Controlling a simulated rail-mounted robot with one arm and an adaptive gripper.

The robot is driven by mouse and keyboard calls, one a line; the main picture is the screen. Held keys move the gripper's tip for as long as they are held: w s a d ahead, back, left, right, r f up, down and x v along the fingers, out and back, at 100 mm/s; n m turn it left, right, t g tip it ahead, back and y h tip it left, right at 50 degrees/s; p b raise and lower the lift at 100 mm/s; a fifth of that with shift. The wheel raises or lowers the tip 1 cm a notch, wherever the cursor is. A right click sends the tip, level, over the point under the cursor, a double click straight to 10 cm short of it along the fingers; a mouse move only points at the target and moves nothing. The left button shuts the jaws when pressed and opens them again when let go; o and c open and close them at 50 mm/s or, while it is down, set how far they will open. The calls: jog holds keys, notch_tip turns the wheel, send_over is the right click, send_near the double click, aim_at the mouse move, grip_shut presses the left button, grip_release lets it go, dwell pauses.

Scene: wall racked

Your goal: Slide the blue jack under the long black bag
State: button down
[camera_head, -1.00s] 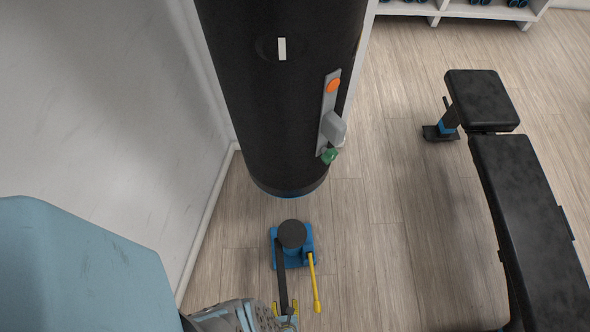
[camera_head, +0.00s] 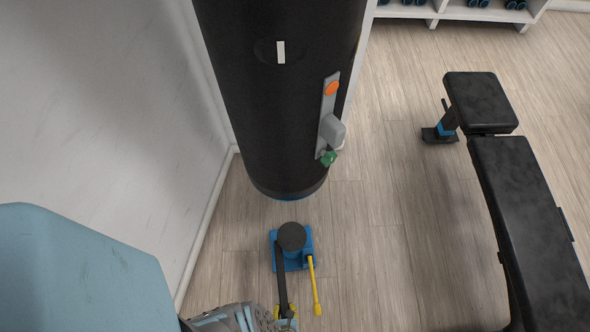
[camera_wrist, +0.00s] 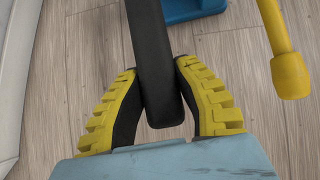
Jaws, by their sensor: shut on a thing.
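The long black bag (camera_head: 275,95) hangs upright beside the wall, its rounded bottom above the floor. The blue jack (camera_head: 303,238) stands on the floor in front of the bag's lower end, with a round black top pad, a long black handle (camera_head: 281,275) towards me and a yellow lever (camera_head: 315,285) on its right. In the head view the jack appears just below the bag's bottom edge, apart from it. My gripper (camera_wrist: 160,105), with yellow ridged fingers, is shut on the black handle near its end. In the wrist view only a corner of the jack's blue base (camera_wrist: 190,10) shows.
A black padded bench (camera_head: 525,200) stands on the right. A white rack (camera_head: 465,12) is at the back. The white wall (camera_head: 110,130) runs close along the left. The wooden floor between jack and bench is clear.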

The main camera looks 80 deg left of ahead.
aim_at(283, 281)
jog(key=shift+a, duration=0.35)
jog(key=shift+w+a+p, duration=0.15)
jog(key=shift+a+p, duration=0.05)
jog(key=shift+a, duration=1.55)
jog(key=shift+w+a+p, duration=0.15)
jog(key=shift+a, duration=1.65)
jog(key=shift+w+a+p, duration=0.15)
jog(key=shift+a+p, duration=0.05)
jog(key=shift+a, duration=1.55)
jog(key=shift+w+a+b, duration=0.2)
jog(key=shift+a, duration=1.9)
jog(key=shift+w+a+b, duration=0.15)
jog(key=shift+w+a, duration=0.05)
jog(key=shift+a, duration=1.95)
jog(key=shift+w+a+b, duration=0.2)
jog(key=shift+a, duration=2.4)
jog(key=shift+s+a+b, duration=0.1)
jog(key=shift+a+b, duration=0.75)
jog(key=shift+a, duration=1.9)
